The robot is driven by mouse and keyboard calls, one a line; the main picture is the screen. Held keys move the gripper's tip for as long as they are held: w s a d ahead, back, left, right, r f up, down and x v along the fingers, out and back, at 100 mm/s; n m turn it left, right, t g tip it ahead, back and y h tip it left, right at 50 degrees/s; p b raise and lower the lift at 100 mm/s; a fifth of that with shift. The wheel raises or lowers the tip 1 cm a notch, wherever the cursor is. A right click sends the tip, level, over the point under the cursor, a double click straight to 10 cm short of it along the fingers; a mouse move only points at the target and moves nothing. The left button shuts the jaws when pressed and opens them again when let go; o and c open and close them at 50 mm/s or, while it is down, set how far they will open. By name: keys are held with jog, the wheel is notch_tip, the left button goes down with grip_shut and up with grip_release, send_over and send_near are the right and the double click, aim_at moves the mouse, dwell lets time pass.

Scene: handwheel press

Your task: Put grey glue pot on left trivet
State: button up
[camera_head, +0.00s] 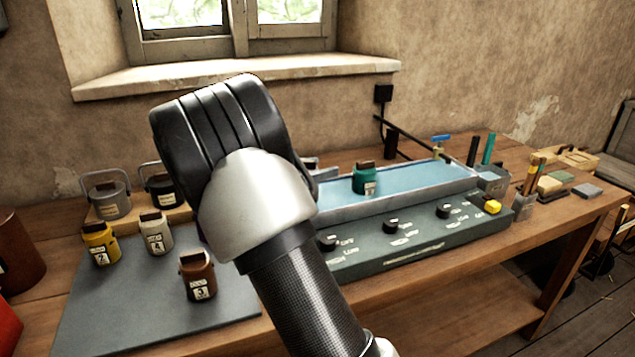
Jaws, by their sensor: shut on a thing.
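A grey pot (108,197) with a raised bail handle and a brown block on its lid stands upright at the back left, on or just behind a low wooden board (180,215). A black pot (163,190) with a similar handle stands to its right. I cannot tell whether this board is the left trivet; no other trivet is clearly visible. My arm (262,200) crosses the middle of the view in front of the bench. My gripper's fingers and anything in them are hidden behind the arm.
A grey mat (130,310) holds a yellow jar (101,243), a cream jar (156,233) and a brown jar (198,275). A teal jar (365,178) stands in the blue bath (430,182) behind a control panel (420,240) with knobs. Brushes and blocks lie right.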

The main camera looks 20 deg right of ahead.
jog(key=shift+f, duration=1.3)
jog(key=shift+f, duration=0.1)
jog(key=o, duration=1.3)
jog(key=shift+f, duration=0.1)
jog(key=shift+o, duration=0.2)
jog(key=p+v, duration=0.1)
jog(key=v, duration=0.6)
jog(key=shift+s+a, duration=0.1)
jog(key=shift+a, duration=0.15)
